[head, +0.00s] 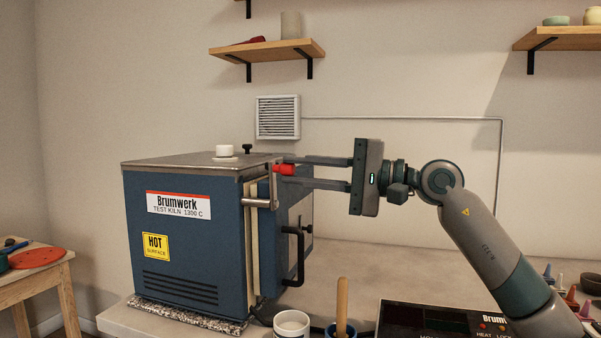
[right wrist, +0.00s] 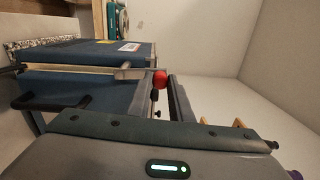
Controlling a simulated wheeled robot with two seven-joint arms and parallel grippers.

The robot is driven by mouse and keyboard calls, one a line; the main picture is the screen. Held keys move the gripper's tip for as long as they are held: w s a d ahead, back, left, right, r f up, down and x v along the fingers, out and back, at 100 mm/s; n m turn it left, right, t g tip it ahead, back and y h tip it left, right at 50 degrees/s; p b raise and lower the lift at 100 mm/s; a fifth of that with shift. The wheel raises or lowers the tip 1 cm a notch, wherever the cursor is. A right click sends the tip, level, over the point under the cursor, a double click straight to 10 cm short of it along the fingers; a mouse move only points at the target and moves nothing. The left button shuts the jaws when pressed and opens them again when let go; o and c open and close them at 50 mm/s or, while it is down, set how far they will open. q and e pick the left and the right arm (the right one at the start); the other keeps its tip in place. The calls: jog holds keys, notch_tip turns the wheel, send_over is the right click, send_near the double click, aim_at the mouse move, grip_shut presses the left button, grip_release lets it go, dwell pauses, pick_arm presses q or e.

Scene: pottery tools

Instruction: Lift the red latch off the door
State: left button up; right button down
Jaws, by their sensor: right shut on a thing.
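The blue kiln (head: 185,240) stands on the bench with its door (head: 282,210) on its right side. The latch has a red grip (head: 284,169) at its upper end and a grey metal arm (head: 273,190) that runs down to a pivot at the kiln's front corner. My right gripper (head: 287,171) reaches in from the right, its two fingers level, and is shut on the red grip near the kiln's top edge. In the right wrist view the red grip (right wrist: 159,77) shows at the fingertips. My left gripper is out of view.
A black door handle (head: 298,256) sits below the latch. A white cup (head: 292,322), a blue pot with a wooden handle (head: 341,328) and a control box (head: 435,318) stand in front. A white piece (head: 225,151) and black knob (head: 247,149) top the kiln. The bench behind is clear.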

jog(key=c, duration=1.6)
grip_release()
